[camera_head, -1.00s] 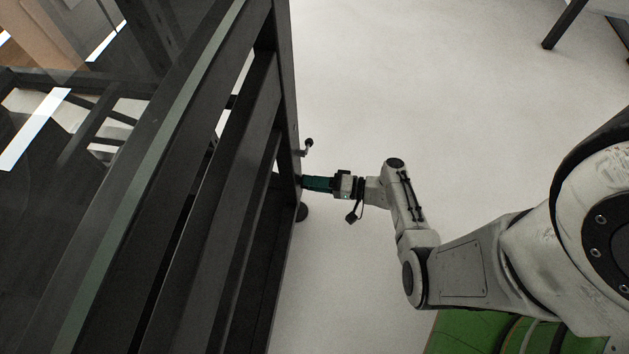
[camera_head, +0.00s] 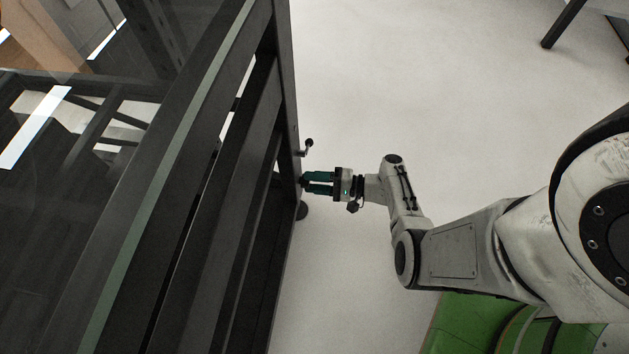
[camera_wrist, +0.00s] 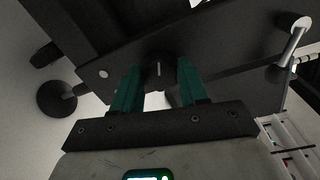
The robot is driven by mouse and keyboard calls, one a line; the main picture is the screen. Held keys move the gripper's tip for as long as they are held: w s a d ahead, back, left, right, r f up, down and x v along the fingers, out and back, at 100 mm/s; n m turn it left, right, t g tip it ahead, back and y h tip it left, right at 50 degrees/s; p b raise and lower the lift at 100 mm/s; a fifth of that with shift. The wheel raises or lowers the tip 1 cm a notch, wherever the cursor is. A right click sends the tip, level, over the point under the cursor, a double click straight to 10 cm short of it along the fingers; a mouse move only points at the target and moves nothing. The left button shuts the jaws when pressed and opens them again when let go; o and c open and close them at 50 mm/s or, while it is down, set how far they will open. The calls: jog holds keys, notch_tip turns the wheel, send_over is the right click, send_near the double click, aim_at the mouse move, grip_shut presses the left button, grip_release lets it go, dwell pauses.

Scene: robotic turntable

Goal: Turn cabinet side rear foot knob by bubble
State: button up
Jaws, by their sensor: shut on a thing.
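A dark knob (camera_wrist: 159,72) with a light line mark sits on the side of the dark cabinet frame (camera_wrist: 100,40) in the wrist view. My gripper (camera_wrist: 160,80) has its two teal fingers on either side of the knob and is shut on it. In the head view my gripper (camera_head: 306,183) meets the cabinet (camera_head: 291,120) low on its side; the knob is mostly hidden there. A round dark foot (camera_head: 302,211) is below the gripper in the picture and shows at the left in the wrist view (camera_wrist: 56,95). No bubble level can be made out.
A small crank handle (camera_head: 308,146) sticks out of the cabinet just above my gripper in the picture, and shows at the wrist view's upper right (camera_wrist: 293,38). A table leg (camera_head: 564,24) stands at upper right.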

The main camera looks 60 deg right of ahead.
jog(key=o, duration=1.1)
jog(key=shift+c, duration=0.2)
jog(key=v, duration=1.1)
jog(key=shift+w, duration=0.1)
